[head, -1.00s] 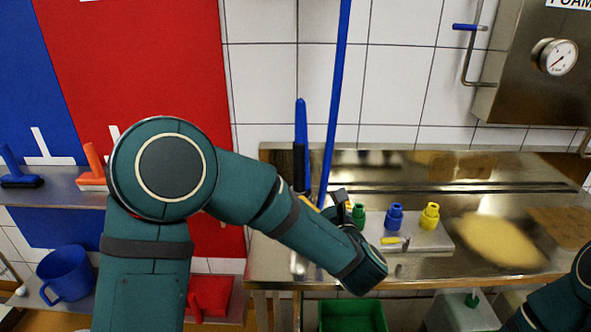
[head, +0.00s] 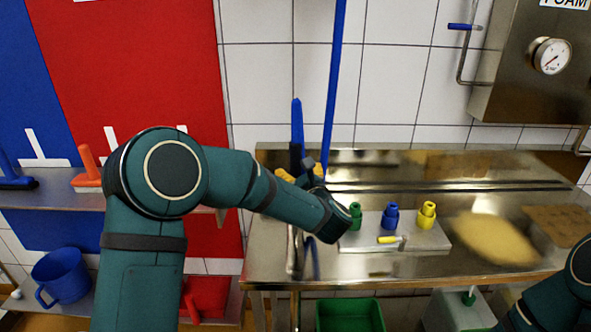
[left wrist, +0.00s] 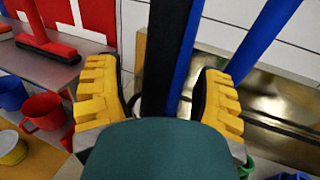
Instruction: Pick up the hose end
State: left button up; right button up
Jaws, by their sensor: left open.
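The hose end looks like the upright blue and black piece (head: 297,122) in front of the tiled wall, with a thin metallic part below it over the steel table. A long blue hose (head: 334,85) runs down beside it. My left gripper (head: 300,177) is at the black part, which its fingers partly hide. In the left wrist view the black and blue piece (left wrist: 170,60) stands between the two spread yellow fingers, with gaps at both sides. The left gripper is open. My right gripper is out of view.
A steel table (head: 400,267) holds a tray (head: 425,238) with green, blue (head: 391,216) and yellow (head: 427,214) fittings. A gauge box (head: 530,90) hangs at upper right. A shelf with brushes (head: 88,165) is at left. A green crate (head: 350,315) stands below the table.

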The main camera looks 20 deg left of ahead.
aim_at(296, 133)
pick_arm(q)
jog(key=shift+x, duration=1.1)
grip_shut()
jog(key=shift+r, duration=0.1)
notch_tip(296, 133, up, 9)
jog(key=shift+r+p, duration=0.15)
jog(key=shift+p, duration=0.5)
jog(key=shift+r, duration=1.25)
